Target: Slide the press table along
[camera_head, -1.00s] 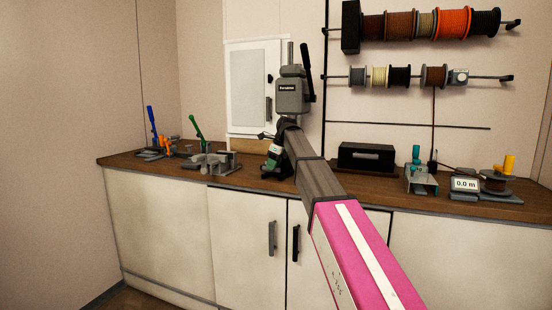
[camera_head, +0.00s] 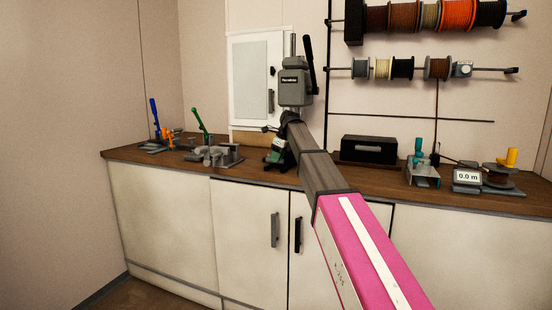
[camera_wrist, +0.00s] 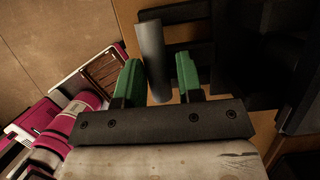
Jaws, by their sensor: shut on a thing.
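The grey press (camera_head: 295,88) stands on the wooden bench against the wall, with a dark lever on its right side. My arm reaches up to it, and my gripper (camera_head: 277,155) is low at the press, below its head. In the wrist view my gripper (camera_wrist: 158,85) has two green fingers on either side of a grey round bar (camera_wrist: 152,55). The gripper is shut on this bar. Dark flat slotted parts (camera_wrist: 190,45) lie behind it, perhaps the press table, but I cannot tell for sure. My arm hides much of the press's lower part in the head view.
A black box (camera_head: 367,150) stands right of the press. Clamp tools (camera_head: 214,155) with a green handle stand left of it. A counter reading 0.0 m (camera_head: 467,177) is at the right. Spools (camera_head: 403,68) hang above. A white wall cabinet (camera_head: 254,80) is behind.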

